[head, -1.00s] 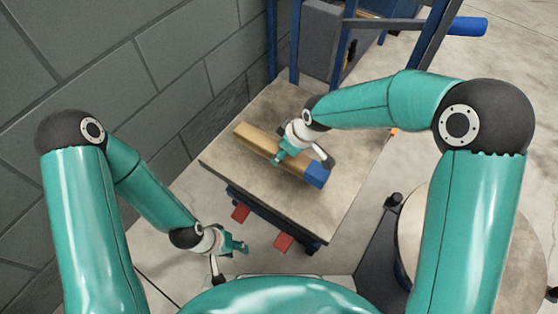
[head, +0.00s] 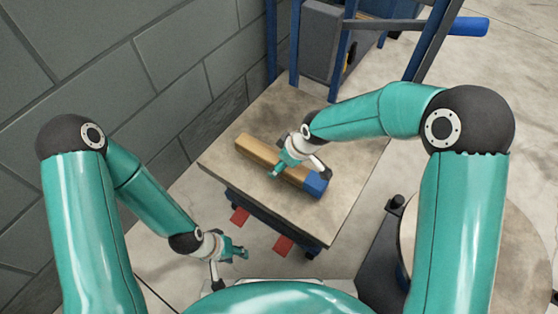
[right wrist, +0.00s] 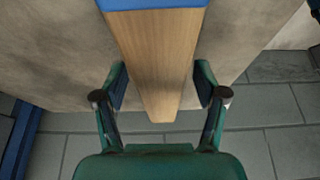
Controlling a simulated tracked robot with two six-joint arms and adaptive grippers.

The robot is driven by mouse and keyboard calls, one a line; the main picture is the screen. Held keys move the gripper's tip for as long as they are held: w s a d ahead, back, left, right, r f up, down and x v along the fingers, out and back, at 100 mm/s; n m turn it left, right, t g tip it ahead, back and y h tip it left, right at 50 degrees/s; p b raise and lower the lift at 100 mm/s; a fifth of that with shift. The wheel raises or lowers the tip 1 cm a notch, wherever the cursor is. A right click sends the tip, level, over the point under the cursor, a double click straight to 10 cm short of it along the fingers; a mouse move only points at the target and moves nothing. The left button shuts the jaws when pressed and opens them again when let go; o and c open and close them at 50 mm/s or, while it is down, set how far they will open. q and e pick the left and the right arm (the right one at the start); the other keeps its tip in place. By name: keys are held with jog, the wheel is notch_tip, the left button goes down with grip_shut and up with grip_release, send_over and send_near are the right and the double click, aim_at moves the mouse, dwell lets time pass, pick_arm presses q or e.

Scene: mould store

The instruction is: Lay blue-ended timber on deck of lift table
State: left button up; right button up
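The blue-ended timber (head: 262,154) is a wooden beam lying on the deck of the lift table (head: 335,215). Its blue end (head: 316,185) points to the lower right in the head view. My left gripper (head: 230,268) is open and empty, low beside the table's near left side.
A grey block wall (head: 120,70) runs along the left. A blue-framed rack (head: 320,45) stands behind the table. A round-topped object (head: 490,240) is at the right. Red parts (head: 283,245) show under the deck's near edge. Much of the deck around the timber is bare.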

jog(key=shift+r, duration=0.1)
jog(key=p+v, duration=0.3)
jog(key=v, duration=0.7)
jog(key=shift+s+d+r, duration=0.1)
jog(key=shift+d+r, duration=0.05)
jog(key=shift+r, duration=0.15)
jog(key=shift+s+d+r+p, duration=0.2)
jog(key=shift+r+p, duration=0.15)
jog(key=shift+r, duration=0.2)
jog(key=shift+r, duration=0.1)
